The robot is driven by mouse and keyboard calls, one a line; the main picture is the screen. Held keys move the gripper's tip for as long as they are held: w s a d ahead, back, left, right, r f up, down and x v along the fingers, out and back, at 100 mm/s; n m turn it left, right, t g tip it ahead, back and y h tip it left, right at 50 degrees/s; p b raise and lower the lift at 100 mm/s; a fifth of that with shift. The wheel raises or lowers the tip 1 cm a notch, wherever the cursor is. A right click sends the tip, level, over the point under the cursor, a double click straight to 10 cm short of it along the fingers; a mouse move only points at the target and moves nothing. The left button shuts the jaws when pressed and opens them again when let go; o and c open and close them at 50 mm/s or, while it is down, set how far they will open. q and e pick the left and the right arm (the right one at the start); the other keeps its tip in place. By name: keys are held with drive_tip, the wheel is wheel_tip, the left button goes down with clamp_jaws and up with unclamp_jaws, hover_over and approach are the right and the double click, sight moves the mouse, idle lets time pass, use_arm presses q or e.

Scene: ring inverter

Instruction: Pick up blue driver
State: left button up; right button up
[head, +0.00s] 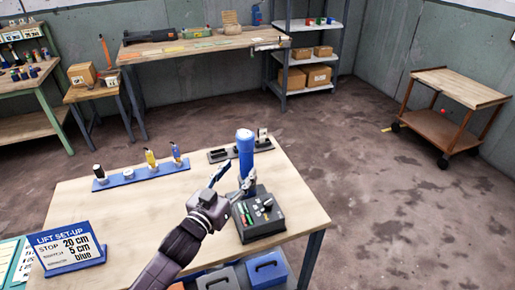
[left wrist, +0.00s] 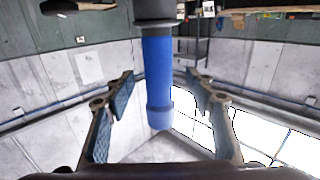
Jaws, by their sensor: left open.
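The blue driver (head: 246,152) is a thick blue cylinder. It stands upright in the head view, above the back of a black box with coloured parts (head: 272,228). My left gripper (head: 234,180) reaches in from the front left, close to the driver's lower part. In the left wrist view the driver (left wrist: 158,75) shows between the two spread fingers of my left gripper (left wrist: 165,90), with a dark collar at the top of the picture. The fingers look open, with gaps on both sides. The driver's lower end is partly hidden in the head view. My right gripper is not seen.
A blue rack (head: 128,179) with several small tools stands at the table's left. A dark tray (head: 225,155) lies behind the driver. A blue-framed sign (head: 70,247) stands at front left. The bare wooden table (head: 130,220) has free room between them. Blue and grey bins (head: 268,268) sit below the front edge.

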sight(243, 159)
use_arm(q)
drive_tip(key=shift+w+r, duration=0.25)
drive_tip(key=shift+r, duration=0.1)
drive_tip(key=shift+s+a+r, duration=0.25)
drive_tip(key=shift+s+r, duration=0.2)
drive_tip(key=shift+r, duration=0.05)
drive_tip(key=shift+w+d+r+p, duration=0.3)
drive_tip(key=shift+w+d+p, duration=0.35)
drive_tip(key=shift+w+p, duration=0.15)
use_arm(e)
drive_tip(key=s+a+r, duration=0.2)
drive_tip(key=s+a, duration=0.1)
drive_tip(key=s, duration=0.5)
use_arm(q)
drive_tip(key=x, duration=0.2)
drive_tip(key=shift+w+d+f+p, duration=0.1)
drive_tip(key=shift+w+d+p, duration=0.15)
drive_tip(key=shift+w+p, duration=0.05)
drive_tip(key=shift+w+d, duration=0.15)
drive_tip(key=shift+w, duration=0.3)
drive_tip(key=c, duration=1.2)
drive_tip(key=shift+r, duration=0.25)
clamp_jaws()
drive_tip(key=shift+w, duration=0.1)
drive_tip(key=shift+r, duration=0.1)
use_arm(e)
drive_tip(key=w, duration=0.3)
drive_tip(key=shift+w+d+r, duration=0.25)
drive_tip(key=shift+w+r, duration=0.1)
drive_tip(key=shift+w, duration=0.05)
